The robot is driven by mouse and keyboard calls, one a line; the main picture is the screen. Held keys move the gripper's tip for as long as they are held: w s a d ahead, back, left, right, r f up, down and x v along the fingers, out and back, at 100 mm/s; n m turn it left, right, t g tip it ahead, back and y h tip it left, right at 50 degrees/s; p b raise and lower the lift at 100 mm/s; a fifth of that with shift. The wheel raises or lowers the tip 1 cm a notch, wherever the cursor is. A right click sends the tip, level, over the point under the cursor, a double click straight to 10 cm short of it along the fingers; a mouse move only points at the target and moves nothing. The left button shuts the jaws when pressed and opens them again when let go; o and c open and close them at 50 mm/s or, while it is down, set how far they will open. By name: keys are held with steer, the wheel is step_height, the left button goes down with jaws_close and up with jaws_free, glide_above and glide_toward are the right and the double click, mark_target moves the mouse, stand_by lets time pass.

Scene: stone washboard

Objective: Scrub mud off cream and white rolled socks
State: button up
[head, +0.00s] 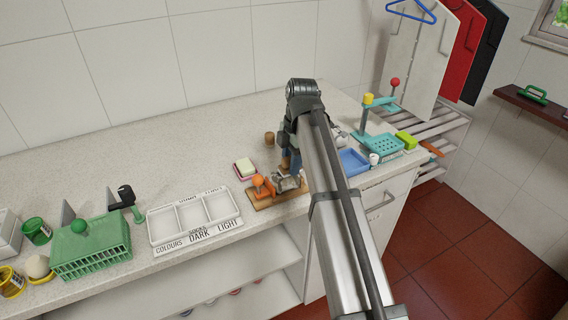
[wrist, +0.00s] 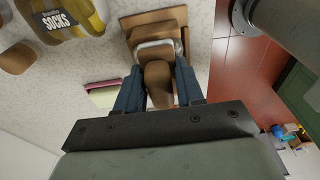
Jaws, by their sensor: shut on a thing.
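My gripper (head: 289,158) is low over the front of the counter, at a wooden board (head: 262,202). In the wrist view, its blue fingers (wrist: 158,85) are shut on a brown, rounded piece (wrist: 158,72), like a wooden handle. Just beyond it is a pale-rimmed part (wrist: 157,45) on the brown board; I cannot tell whether they touch. On the board in the head view are an orange clamp-like piece (head: 262,187) and a greyish bundle (head: 285,183), partly hidden by my gripper. I cannot make out clearly cream or white rolled socks.
Behind are a pink-and-cream block (head: 244,169) and small brown pot (head: 269,138). A blue tray (head: 352,161) is right; a green basket (head: 90,250) is far left. A SOCKS-labelled container (wrist: 60,22) is nearby.

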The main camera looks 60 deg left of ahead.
mark_target(274, 177)
steer(key=shift+s, duration=2.55)
steer(key=shift+w, duration=2.55)
steer(key=shift+r, duration=4)
